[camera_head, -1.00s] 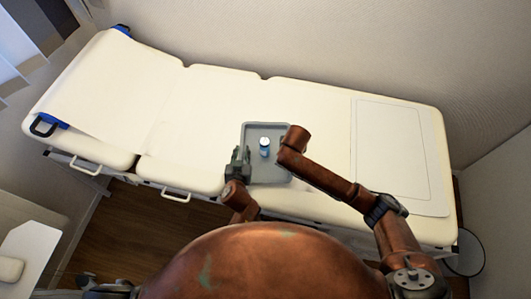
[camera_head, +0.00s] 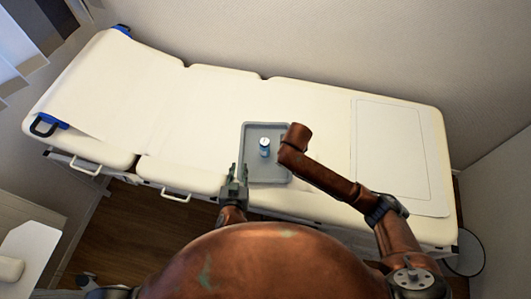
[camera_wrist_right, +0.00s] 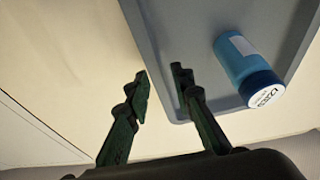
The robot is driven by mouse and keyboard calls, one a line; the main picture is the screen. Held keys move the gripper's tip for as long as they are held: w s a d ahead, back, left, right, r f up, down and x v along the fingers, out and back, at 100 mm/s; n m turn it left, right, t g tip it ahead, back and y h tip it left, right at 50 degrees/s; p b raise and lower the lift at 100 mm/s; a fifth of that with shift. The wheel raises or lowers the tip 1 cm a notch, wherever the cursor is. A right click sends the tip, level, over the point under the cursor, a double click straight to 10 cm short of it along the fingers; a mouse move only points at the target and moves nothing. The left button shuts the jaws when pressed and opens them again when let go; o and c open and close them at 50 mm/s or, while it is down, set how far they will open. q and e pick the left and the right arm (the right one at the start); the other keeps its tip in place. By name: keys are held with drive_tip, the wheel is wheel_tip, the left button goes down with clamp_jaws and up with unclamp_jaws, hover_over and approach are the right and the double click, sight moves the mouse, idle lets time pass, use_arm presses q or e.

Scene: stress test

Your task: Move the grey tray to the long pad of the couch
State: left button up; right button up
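The grey tray (camera_head: 281,176) lies flat on the cream couch (camera_head: 315,100), near its middle. My right gripper is hidden behind my own arm in the head view. In the right wrist view my right gripper (camera_wrist_right: 160,77) is open, with one finger over the tray (camera_wrist_right: 190,55) and one outside its rim. The bottle (camera_wrist_right: 243,62) is beside the inner finger.
A thin white sheet with a rectangular outline (camera_head: 388,150) covers the couch's right end. A paper cover (camera_head: 110,85) lies on the left end. Walls stand behind and right of the couch. The couch surface between tray and right sheet looks clear, apart from my arm above it.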

drive_tip(key=v, duration=0.9)
